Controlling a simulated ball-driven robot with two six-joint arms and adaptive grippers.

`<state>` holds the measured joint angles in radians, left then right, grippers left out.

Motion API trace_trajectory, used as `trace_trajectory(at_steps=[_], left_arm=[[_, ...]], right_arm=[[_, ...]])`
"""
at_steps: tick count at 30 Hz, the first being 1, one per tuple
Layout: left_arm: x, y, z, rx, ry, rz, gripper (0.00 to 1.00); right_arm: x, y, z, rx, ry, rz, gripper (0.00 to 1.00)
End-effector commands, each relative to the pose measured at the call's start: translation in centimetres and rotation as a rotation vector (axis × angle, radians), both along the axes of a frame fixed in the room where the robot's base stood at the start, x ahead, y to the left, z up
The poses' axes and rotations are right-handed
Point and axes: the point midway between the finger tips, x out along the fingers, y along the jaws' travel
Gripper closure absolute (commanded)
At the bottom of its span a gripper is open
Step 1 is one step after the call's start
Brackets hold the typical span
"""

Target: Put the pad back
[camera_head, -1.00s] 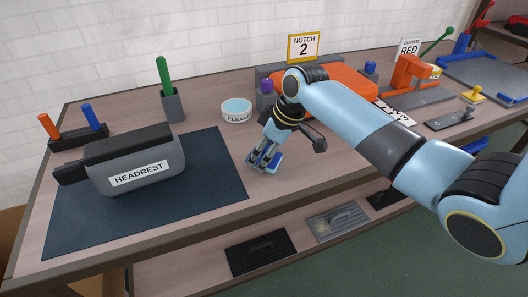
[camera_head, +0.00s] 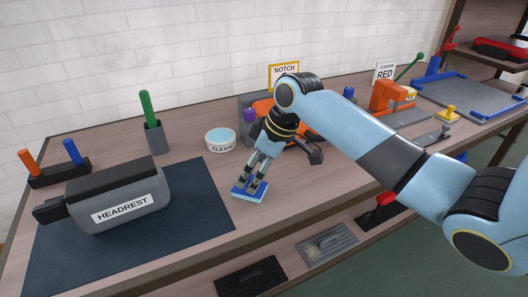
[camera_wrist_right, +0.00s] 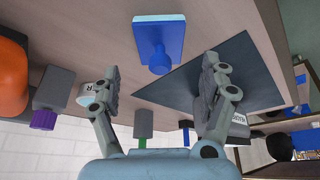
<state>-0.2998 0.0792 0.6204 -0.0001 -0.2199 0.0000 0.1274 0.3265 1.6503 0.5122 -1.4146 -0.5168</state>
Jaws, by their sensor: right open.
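The pad (camera_head: 236,191) is a blue block with a light-blue face layer, lying on the wooden bench top right of the dark mat. In the right wrist view the pad (camera_wrist_right: 152,30) shows with its blue round knob (camera_wrist_right: 159,64) toward me. My right gripper (camera_head: 250,183) is at the pad, its fingers hiding part of it in the head view. In the right wrist view my right gripper (camera_wrist_right: 161,66) is open, with its fingers apart on either side of the knob and nothing held. My left gripper is not in view.
The dark mat (camera_head: 195,215) carries the grey headrest (camera_head: 150,195). A cleaner tub (camera_head: 221,141), a grey holder with a green peg (camera_head: 155,137), a purple-knobbed piece (camera_head: 249,114) and an orange block (camera_head: 264,105) stand behind. The bench's front edge is close.

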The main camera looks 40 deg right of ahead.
Motion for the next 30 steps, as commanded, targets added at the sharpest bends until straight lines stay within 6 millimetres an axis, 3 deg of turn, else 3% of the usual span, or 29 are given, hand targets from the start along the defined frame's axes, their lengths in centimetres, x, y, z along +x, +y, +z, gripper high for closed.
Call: trace_trajectory(at_steps=[3, 10, 30], left_arm=[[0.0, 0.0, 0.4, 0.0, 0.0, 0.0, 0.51], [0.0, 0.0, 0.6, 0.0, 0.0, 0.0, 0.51], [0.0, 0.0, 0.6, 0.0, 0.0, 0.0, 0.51]], right_arm=[[-0.9, -0.6, 2.6, -0.003, -0.002, 0.003, 0.21], [-2.1, -1.2, 5.8, -0.001, 0.001, 0.001, 0.21], [-2.4, -1.2, 6.4, 0.002, 0.001, 0.0, 0.21]])
